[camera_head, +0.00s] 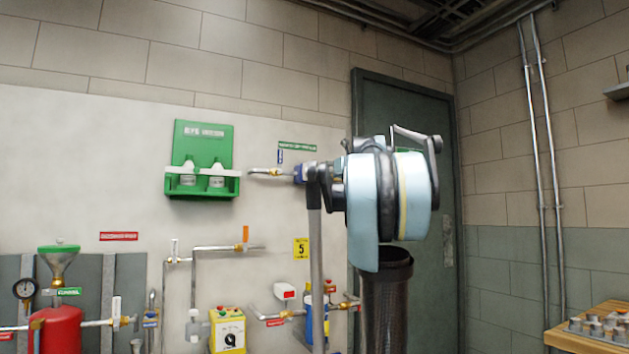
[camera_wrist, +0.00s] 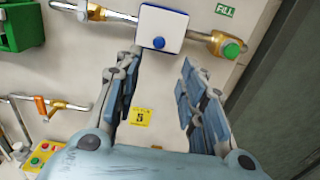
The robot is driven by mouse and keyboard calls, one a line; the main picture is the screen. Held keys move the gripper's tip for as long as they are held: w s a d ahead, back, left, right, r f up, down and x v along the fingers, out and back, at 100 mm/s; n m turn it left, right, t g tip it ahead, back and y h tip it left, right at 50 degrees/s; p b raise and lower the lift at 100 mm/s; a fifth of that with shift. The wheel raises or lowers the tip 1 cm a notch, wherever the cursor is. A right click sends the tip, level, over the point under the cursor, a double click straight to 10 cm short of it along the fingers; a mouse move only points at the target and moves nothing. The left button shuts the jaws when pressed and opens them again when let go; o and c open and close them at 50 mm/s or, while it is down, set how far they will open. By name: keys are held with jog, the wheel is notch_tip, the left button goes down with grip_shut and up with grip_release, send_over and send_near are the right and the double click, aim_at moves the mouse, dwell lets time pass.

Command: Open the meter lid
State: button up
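The meter shows in the wrist view as a white square lid (camera_wrist: 163,27) with a blue rim and a round blue knob (camera_wrist: 156,43) near its lower edge. It sits on a brass and steel pipe and looks closed. My gripper (camera_wrist: 162,65) is open and empty, its two pale blue and grey fingers pointing at the meter. The left fingertip is near the lid's lower left corner; I cannot tell whether they touch. In the head view a blue part of the meter (camera_head: 299,174) shows at the pipe's end, and my arm hides the rest.
A green eyewash station (camera_head: 203,165) hangs left of the meter. A yellow "5" sign (camera_head: 301,248) is on the wall below. Pipes, a yellow control box (camera_head: 227,331) and a red tank (camera_head: 57,330) stand lower left. A dark door (camera_head: 445,150) is at the right.

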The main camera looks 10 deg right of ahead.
aim_at(314, 175)
jog(key=x, duration=1.3)
jog(key=shift+w+a, duration=0.15)
jog(key=shift+w, duration=0.05)
jog(key=shift+c, duration=0.2)
grip_shut()
